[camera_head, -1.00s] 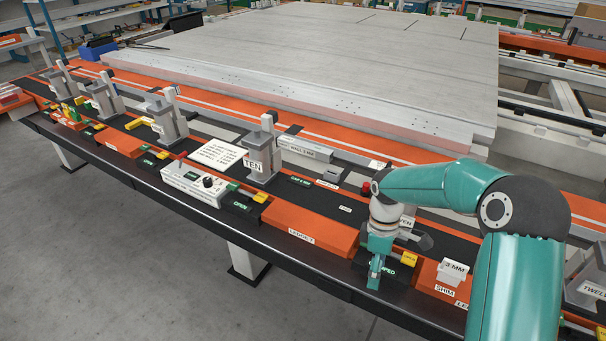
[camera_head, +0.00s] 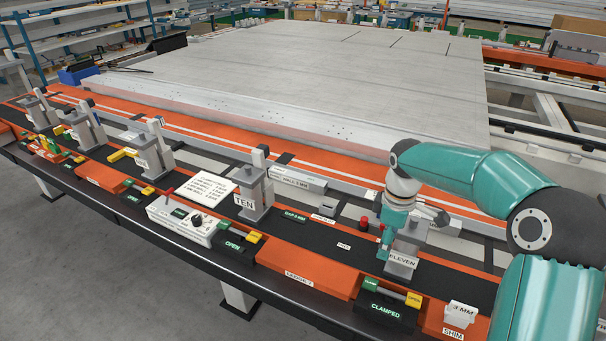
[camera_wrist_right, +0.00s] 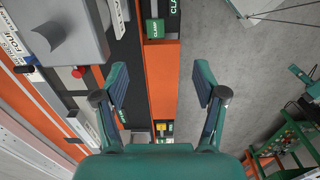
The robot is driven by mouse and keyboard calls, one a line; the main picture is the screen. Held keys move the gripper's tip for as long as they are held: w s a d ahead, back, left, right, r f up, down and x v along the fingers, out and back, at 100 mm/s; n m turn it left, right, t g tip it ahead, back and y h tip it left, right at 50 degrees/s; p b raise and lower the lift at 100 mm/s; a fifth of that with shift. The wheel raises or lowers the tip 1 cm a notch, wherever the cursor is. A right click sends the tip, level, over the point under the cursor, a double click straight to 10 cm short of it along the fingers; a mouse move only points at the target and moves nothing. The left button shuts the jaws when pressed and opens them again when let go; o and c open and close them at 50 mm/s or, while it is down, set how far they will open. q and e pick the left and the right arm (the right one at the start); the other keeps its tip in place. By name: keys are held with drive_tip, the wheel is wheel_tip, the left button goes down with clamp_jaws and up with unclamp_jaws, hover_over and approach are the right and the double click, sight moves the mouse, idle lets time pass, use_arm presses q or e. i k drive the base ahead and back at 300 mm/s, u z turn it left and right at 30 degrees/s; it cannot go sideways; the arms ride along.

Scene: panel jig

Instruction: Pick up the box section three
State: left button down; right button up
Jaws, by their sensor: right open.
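A grey box-shaped bar (camera_head: 297,180), with a label that seems to read "WALL 3 MM", lies behind the jig post marked TEN (camera_head: 252,195) in the head view. I cannot tell for sure that it is box section three. My right gripper (camera_head: 387,243) is beside the post marked ELEVEN (camera_head: 402,255), to the right of the bar and apart from it. In the right wrist view my right gripper (camera_wrist_right: 160,85) has its fingers wide apart with nothing between them. My left gripper is out of view.
A clamp block marked CLAMPED (camera_head: 388,310) sits at the bench's front edge. A red button (camera_head: 364,223) stands left of my gripper. A control box (camera_head: 182,220) and a white text sheet (camera_head: 206,188) are further left. A large pale panel (camera_head: 300,75) fills the back.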

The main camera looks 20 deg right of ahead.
sight(308, 183)
drive_tip(key=u, duration=0.05)
drive_tip(key=i, duration=1.7)
drive_tip(key=u, duration=0.05)
